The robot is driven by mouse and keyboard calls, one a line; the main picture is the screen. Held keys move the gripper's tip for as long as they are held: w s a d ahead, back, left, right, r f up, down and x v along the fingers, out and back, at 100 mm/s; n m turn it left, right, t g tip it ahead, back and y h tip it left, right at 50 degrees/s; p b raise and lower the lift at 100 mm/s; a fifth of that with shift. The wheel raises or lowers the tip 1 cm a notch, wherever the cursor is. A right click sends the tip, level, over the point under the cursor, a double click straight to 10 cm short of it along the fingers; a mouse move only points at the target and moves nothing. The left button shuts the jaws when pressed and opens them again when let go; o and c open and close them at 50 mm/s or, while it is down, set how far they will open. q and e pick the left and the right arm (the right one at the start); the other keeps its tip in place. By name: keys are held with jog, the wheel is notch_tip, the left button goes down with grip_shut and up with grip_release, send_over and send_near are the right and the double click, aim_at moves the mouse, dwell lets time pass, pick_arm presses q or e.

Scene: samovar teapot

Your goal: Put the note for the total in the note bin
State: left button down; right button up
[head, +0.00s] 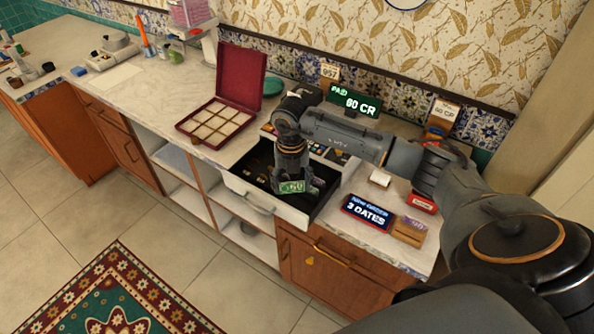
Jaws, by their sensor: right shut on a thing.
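My right gripper (292,184) reaches down over the open drawer (259,196) and is shut on a green note (291,187) marked with what looks like 60. The note is upright in front of the fingers, at or just above the dark inside of the drawer; I cannot tell whether it touches anything. A note bin inside the drawer cannot be told apart, as the arm hides much of it. A green display (354,101) behind reads PAID 60 CR. My left gripper is out of view.
A red box with compartments (216,122) stands open on the counter, left of the drawer. A sign (368,213) reading NEW ORDER 3 DATES and a small wooden block with a purple note (409,231) lie at right.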

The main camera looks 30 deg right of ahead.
aim_at(297, 190)
jog(key=f+m, duration=0.1)
jog(key=d+f+m+b, duration=0.1)
jog(key=f, duration=0.1)
jog(key=d+f+m+b, duration=0.1)
jog(key=m, duration=0.1)
jog(key=shift+w+f, duration=0.15)
jog(key=shift+w, duration=0.05)
jog(key=shift+f+b, duration=1.7)
jog(key=shift+f, duration=0.4)
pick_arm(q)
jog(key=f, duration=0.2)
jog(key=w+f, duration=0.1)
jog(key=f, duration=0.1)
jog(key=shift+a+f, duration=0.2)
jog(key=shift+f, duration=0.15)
pick_arm(e)
jog(key=o, duration=0.8)
jog(key=shift+c, duration=0.2)
jog(key=shift+o, duration=0.2)
